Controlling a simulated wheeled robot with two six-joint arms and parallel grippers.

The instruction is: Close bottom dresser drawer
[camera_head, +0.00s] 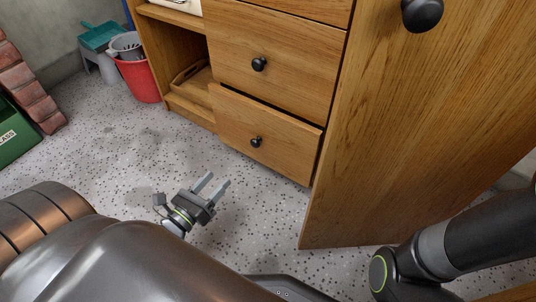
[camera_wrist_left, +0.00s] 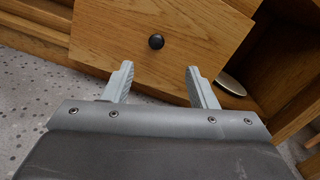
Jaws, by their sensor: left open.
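The wooden dresser's bottom drawer (camera_head: 262,137) has a round black knob (camera_head: 256,142) and stands out from the dresser front, with a dark gap above it. In the left wrist view a wooden drawer front (camera_wrist_left: 158,35) with a black knob (camera_wrist_left: 156,42) fills the upper middle. My left gripper (camera_head: 215,182) is open and empty, low over the floor in front of the bottom drawer. Its two grey fingers (camera_wrist_left: 162,80) point toward the drawer front in the wrist view; whether they touch it I cannot tell. My right gripper is not visible.
An upper drawer (camera_head: 285,62) sits above the bottom one. A large wooden door (camera_head: 410,130) with a black knob stands open to the right. A red bucket (camera_head: 139,80) stands back left, and a green box (camera_head: 15,135) at the left edge. Speckled floor before the drawer is clear.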

